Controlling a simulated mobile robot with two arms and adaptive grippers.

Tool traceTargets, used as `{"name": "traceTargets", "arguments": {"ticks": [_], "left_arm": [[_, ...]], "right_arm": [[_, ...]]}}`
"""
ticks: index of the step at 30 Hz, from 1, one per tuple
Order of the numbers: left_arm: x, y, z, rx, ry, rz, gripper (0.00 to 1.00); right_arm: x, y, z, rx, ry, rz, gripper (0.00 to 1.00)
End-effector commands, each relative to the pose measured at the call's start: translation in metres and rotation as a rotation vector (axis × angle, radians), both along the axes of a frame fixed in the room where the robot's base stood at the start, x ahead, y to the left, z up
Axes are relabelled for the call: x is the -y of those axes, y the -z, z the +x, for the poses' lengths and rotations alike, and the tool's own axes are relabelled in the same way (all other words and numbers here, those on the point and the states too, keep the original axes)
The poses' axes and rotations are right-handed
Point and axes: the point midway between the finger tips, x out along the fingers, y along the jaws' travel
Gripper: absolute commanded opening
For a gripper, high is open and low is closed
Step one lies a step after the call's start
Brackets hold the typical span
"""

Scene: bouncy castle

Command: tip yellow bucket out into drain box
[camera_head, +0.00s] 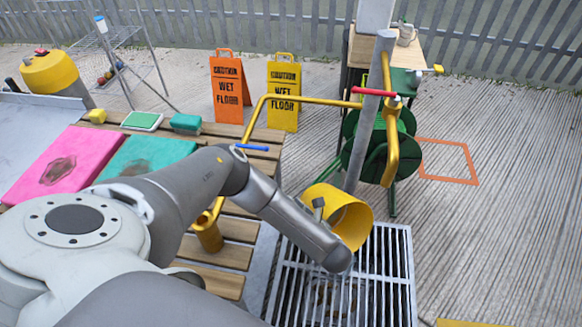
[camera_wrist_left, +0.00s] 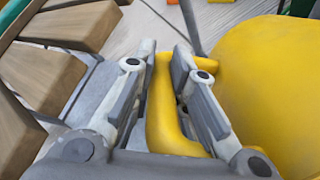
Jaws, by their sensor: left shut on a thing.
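The yellow bucket (camera_head: 348,214) is tilted on its side above the drain box (camera_head: 402,265), a box with a metal slatted grate. Its open mouth faces right and downward in the head view. My left gripper (camera_wrist_left: 166,95) is shut on the bucket's yellow handle (camera_wrist_left: 168,125), with a finger on each side of it. The bucket's yellow wall (camera_wrist_left: 275,85) fills the right of the left wrist view. My forearm hides part of the bucket and grate in the head view. My right gripper is not in view.
A yellow pipe (camera_head: 300,99) with red and blue levers runs beside a grey post (camera_head: 367,110). A green hose reel (camera_head: 362,145) stands behind the bucket. A slatted wooden bench (camera_head: 232,229) holds pink (camera_head: 62,163) and teal (camera_head: 150,157) mats. Open paving lies right of the grate.

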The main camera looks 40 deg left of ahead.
Motion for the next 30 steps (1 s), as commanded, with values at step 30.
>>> {"name": "traceTargets", "arguments": {"ticks": [30], "left_arm": [[0.049, 0.011, -0.024, 0.159, 0.002, 0.302, 0.00]], "right_arm": [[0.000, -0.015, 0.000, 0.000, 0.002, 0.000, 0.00]]}}
